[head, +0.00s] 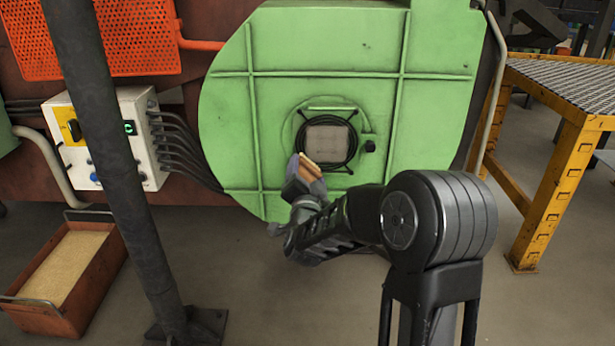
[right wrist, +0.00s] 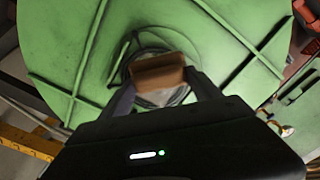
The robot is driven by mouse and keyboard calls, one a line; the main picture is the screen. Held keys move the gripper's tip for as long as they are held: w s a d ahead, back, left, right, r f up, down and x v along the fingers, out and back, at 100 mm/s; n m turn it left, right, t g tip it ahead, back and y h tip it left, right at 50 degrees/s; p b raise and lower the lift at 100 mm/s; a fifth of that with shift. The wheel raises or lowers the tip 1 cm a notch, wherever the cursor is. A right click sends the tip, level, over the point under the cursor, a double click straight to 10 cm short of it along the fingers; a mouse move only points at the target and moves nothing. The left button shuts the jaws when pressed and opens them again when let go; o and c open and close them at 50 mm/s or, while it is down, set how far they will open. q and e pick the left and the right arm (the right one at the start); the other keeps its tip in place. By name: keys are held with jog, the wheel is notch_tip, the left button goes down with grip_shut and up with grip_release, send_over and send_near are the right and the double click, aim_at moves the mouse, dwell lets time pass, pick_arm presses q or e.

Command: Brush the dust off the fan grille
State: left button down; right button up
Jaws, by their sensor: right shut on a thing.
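The fan grille (head: 328,140) is a pale, dusty-looking square inside a black ring, in the middle of the green fan housing (head: 225,125). My right gripper (head: 308,170) is shut on a brush with a tan wooden body (head: 312,165), just below and left of the grille in the head view. In the right wrist view the brush (right wrist: 158,72) sits between the fingers, with the grille (right wrist: 160,97) partly hidden behind it. I cannot tell whether the brush touches the grille. My left gripper is not in view.
A dark post (head: 105,150) stands at the left, in front of a white control box (head: 140,115) with cables. An orange bin (head: 40,318) of yellowish grains sits on the floor. A yellow-framed table (head: 560,180) stands at the right. The floor below the housing is clear.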

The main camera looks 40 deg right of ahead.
aim_at(308, 159)
jog(key=shift+x, duration=2.65)
jog(key=shift+b+x, duration=0.35)
jog(key=shift+x, duration=0.55)
jog(key=shift+d, duration=0.1)
jog(key=shift+s+d+b, duration=0.9)
jog(key=shift+s+d, duration=0.05)
jog(key=shift+d, duration=0.1)
jog(key=shift+s+d, duration=0.3)
jog(key=shift+d, duration=0.05)
jog(key=shift+d, duration=0.1)
